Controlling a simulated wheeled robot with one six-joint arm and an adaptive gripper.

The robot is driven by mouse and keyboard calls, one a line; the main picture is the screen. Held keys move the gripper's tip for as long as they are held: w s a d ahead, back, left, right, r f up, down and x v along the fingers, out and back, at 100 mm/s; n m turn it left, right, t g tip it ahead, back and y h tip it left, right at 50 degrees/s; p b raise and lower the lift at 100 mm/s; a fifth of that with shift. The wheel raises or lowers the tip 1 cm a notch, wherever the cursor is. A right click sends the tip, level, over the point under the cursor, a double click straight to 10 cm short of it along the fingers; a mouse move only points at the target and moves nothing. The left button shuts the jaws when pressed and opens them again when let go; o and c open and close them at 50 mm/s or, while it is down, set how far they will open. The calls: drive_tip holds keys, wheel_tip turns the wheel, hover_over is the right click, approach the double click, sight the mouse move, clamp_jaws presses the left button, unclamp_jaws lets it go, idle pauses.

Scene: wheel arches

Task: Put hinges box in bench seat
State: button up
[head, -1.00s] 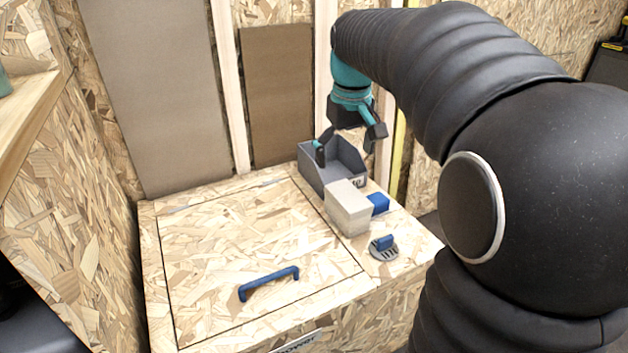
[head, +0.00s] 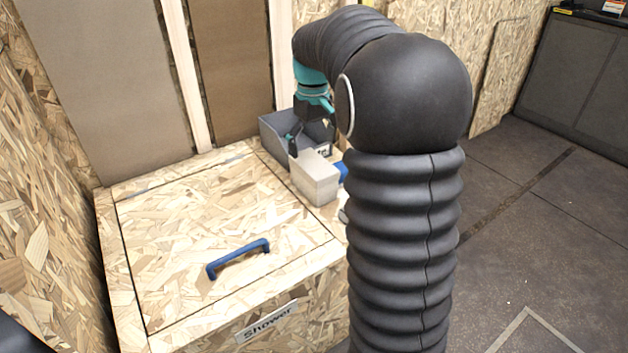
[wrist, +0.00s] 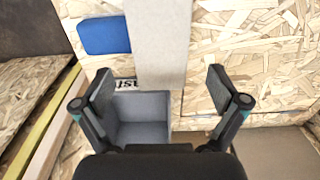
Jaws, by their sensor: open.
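The bench seat (head: 170,225) is a chipboard box with a flat closed lid and a blue handle (head: 238,258). An open grey bin (head: 272,135) stands at the back right of its top; the bin's label is only partly readable in the wrist view. A pale box (head: 318,183) stands in front of the bin; I cannot read which is the hinges box. My gripper (head: 308,148) is open above the bin and the pale box. In the wrist view, its fingers (wrist: 160,82) are spread either side of the pale box (wrist: 158,40) and bin (wrist: 142,112), with nothing gripped.
A blue block (head: 343,172) sits right of the pale box and also shows in the wrist view (wrist: 103,35). A "Shower" sign (head: 268,322) is on the bench front. My arm hides the bench's right edge. The lid is clear except for its handle, and open floor (head: 530,215) lies right.

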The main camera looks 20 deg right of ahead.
sight(314, 164)
drive_tip(key=shift+s+f+b, duration=0.15)
drive_tip(key=shift+f+b, duration=0.55)
drive_tip(key=shift+f, duration=2.15)
drive_tip(key=shift+c, duration=0.3)
drive_tip(key=c, duration=1.6)
drive_tip(key=shift+r, duration=0.1)
drive_tip(key=shift+r, duration=0.5)
wheel_tip(314, 164, up, 4)
drive_tip(key=shift+f+p, duration=0.25)
drive_tip(key=shift+p, duration=0.45)
drive_tip(key=s+d+r+p, duration=0.1)
drive_tip(key=s+d+r, duration=0.5)
drive_tip(key=s, duration=0.3)
drive_tip(key=shift+d+r, duration=0.2)
drive_tip(key=shift+d, duration=0.45)
